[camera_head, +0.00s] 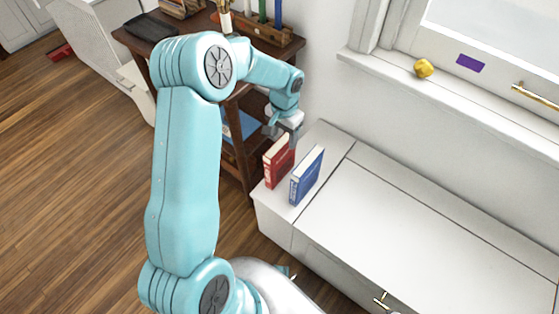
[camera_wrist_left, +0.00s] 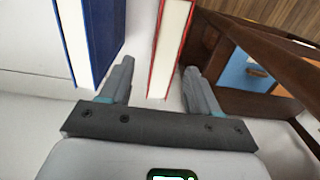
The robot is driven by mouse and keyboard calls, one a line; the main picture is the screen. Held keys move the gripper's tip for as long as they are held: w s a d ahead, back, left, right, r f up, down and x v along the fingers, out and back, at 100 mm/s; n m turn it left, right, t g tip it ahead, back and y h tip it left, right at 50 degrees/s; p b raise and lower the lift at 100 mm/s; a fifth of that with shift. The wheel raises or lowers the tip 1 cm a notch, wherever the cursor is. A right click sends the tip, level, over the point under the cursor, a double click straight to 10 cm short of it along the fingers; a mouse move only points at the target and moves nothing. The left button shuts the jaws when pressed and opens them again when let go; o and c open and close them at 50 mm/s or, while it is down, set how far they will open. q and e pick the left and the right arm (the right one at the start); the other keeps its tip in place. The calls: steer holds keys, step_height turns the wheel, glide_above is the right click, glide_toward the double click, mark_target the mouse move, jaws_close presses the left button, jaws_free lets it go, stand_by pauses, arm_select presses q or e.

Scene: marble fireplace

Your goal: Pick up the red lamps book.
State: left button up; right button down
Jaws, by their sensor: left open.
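The red book (camera_head: 277,165) stands upright on the left end of the white cabinet top, just left of the blue book (camera_head: 307,175). In the left wrist view the red book (camera_wrist_left: 169,45) shows its pale page edge between red covers. It lies between the two fingers of my left gripper (camera_wrist_left: 158,85), with a gap on each side. The blue book (camera_wrist_left: 102,35) is outside the left finger. In the head view my left gripper (camera_head: 285,128) is open above the red book and partly covers its top. My right gripper is out of view.
A dark wooden shelf unit (camera_head: 236,150) stands close beside the cabinet's left end. The white cabinet top (camera_head: 400,230) is bare to the right of the books.

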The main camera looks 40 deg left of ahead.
mark_target(280, 143)
arm_select(q)
steer(key=f, duration=0.2)
steer(key=s+f, duration=0.1)
steer(key=f, duration=0.1)
steer(key=shift+f+b, duration=0.25)
steer(key=shift+b, duration=0.05)
steer(key=shift+a+f, duration=0.1)
steer(key=shift+f, duration=0.45)
jaws_close()
steer(key=shift+r, duration=0.1)
stand_by(0.6)
